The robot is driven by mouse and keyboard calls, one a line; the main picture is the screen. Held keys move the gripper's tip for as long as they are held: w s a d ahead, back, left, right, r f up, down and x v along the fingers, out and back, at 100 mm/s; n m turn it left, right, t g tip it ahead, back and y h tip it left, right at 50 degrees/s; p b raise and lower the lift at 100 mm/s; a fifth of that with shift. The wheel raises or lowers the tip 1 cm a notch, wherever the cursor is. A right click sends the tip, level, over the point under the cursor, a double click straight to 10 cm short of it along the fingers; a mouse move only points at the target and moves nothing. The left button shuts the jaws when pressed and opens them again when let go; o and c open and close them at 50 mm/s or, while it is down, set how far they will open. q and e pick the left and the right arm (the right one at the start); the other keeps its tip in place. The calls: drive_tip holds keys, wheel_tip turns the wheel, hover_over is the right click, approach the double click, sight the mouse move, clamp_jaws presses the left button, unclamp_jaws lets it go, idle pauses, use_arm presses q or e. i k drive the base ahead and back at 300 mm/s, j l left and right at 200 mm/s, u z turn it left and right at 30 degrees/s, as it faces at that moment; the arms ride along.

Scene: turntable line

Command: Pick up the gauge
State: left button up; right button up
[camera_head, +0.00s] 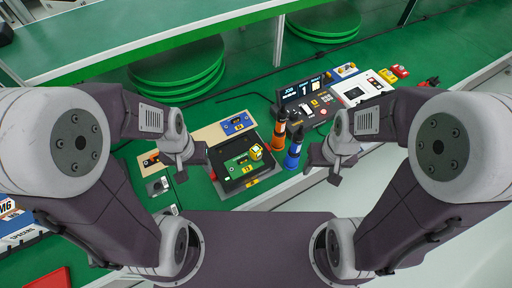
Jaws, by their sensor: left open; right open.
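I cannot tell for sure which thing is the gauge; a small yellow block (256,152) with a dark face may be it. It sits at the right part of a green board (236,166) in a black tray (222,174) at the middle of the bench. My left gripper (193,168) is open and empty, just left of the tray. My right gripper (323,170) is open and empty, to the right of the tray and beyond the bottles. Both grippers are apart from the yellow block.
An orange-and-black bottle (278,132) and a blue-and-black bottle (294,150) stand between the tray and my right gripper. A black console (308,104) with a display and a white device (360,88) stand behind. Green round turntables (178,72) lie further back. A blue card (238,123) lies behind the tray.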

sight(256, 151)
drive_tip(key=k+j+u, duration=0.2)
drive_tip(key=u, duration=0.25)
drive_tip(key=k+j+u, duration=0.2)
drive_tip(key=u, duration=0.2)
